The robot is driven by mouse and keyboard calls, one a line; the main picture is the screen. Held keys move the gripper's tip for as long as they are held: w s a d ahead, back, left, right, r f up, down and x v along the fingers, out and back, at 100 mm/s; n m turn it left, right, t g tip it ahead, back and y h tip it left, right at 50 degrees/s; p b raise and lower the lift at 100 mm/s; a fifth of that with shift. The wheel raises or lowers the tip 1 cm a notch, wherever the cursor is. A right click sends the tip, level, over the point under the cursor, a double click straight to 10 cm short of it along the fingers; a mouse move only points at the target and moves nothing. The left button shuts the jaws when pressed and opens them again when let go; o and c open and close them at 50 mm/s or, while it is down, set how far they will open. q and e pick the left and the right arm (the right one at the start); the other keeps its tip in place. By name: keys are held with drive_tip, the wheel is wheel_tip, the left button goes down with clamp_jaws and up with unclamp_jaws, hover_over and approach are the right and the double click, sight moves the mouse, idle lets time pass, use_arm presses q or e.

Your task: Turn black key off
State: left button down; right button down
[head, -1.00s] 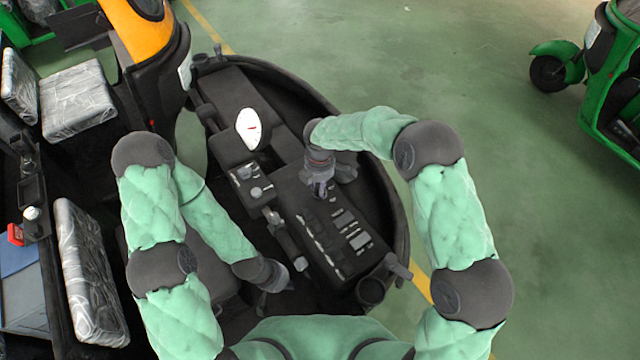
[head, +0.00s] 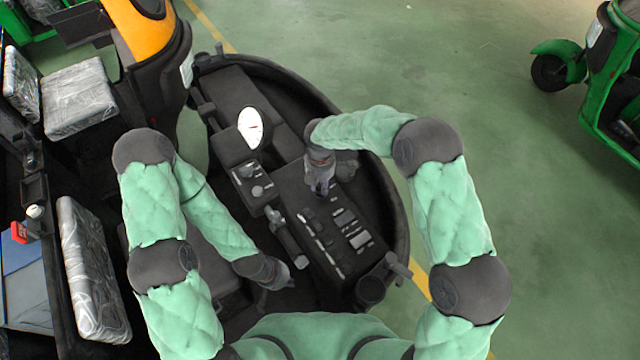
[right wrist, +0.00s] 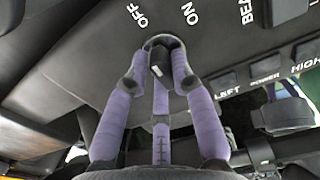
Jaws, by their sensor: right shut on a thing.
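The black key (right wrist: 158,68) sits in a round switch on the dark panel in the right wrist view, just below the white OFF and ON labels. Its white mark shows between my fingers. My right gripper (right wrist: 155,82) has its purple-sleeved fingers closed around the key. In the head view my right gripper (head: 320,188) points down at the upper part of the dashboard (head: 300,192), and the key is hidden there. My left gripper (head: 284,280) is low beside the dashboard's left side, apart from the key; its finger opening is too small to judge.
Rows of rocker switches (head: 352,230) lie below my right gripper. A handlebar grip (head: 398,264) sticks out at the dashboard's lower right. A white oval gauge (head: 250,127) stands at the upper left. Wrapped seats (head: 78,97) are at left. Green floor (head: 490,140) is open at right.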

drive_tip(key=c, duration=1)
unclamp_jaws()
drive_tip(key=shift+c, duration=0.2)
wheel_tip(320, 180, up, 12)
